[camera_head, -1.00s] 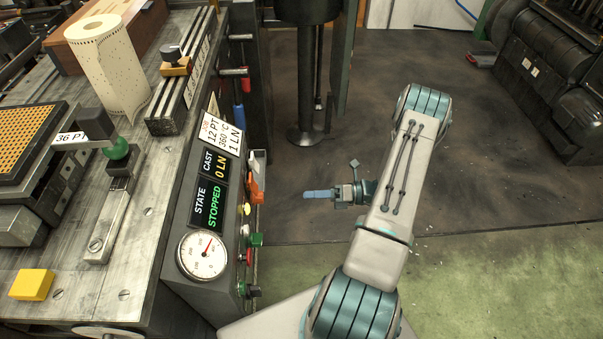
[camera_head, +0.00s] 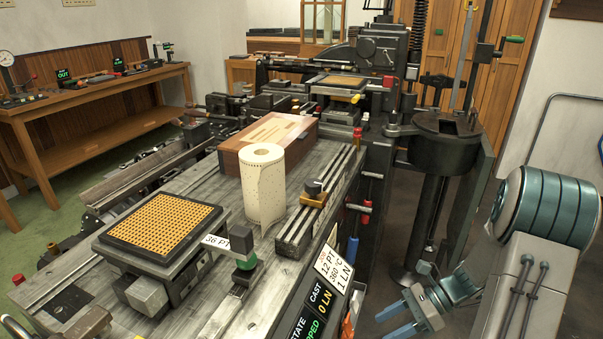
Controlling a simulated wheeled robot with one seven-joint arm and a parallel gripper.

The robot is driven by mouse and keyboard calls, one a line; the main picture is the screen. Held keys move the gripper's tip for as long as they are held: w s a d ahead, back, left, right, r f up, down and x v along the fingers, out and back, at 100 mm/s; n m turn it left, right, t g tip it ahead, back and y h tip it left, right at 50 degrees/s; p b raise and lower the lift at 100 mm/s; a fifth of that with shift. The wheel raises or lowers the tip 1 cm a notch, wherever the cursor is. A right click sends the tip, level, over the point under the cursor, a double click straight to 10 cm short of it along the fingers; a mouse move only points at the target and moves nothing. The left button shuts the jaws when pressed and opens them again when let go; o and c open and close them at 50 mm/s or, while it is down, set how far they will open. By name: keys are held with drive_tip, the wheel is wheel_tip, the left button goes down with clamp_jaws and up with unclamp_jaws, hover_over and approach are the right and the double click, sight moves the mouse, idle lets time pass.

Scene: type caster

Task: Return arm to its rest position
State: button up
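My arm reaches down the right side of the head view, with a large teal-banded joint and a pale link. My gripper (camera_head: 392,322) is low in the view, just right of the machine's display panel. Its two blue fingers point left and stand apart, with nothing between them. It looks clear of the machine, beyond the bench's right edge. The lower part of my arm is cut off by the picture's edge.
The type caster's bench (camera_head: 215,325) fills the middle. It carries a matrix case (camera_head: 165,222), a paper roll (camera_head: 262,185) and a wooden box (camera_head: 275,132). A dark round pot on a column (camera_head: 440,145) stands behind my gripper. A wooden side table (camera_head: 90,85) is far left.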

drive_tip(key=s+a+r+n+t+h+p, duration=0.1)
drive_tip(key=s+r+n+h+p, duration=0.2)
drive_tip(key=r+n, duration=0.3)
drive_tip(key=s+a+r+n+t+h+p, duration=0.2)
drive_tip(key=r+n, duration=0.5)
drive_tip(key=r, duration=0.4)
drive_tip(key=s+a+r+n+t+h+p, duration=0.1)
drive_tip(key=s+r+n+h+p, duration=0.3)
drive_tip(key=r, duration=0.5)
drive_tip(key=s+a+n+h, duration=0.1)
drive_tip(key=n+h, duration=0.1)
drive_tip(key=shift+s+n+t, duration=0.4)
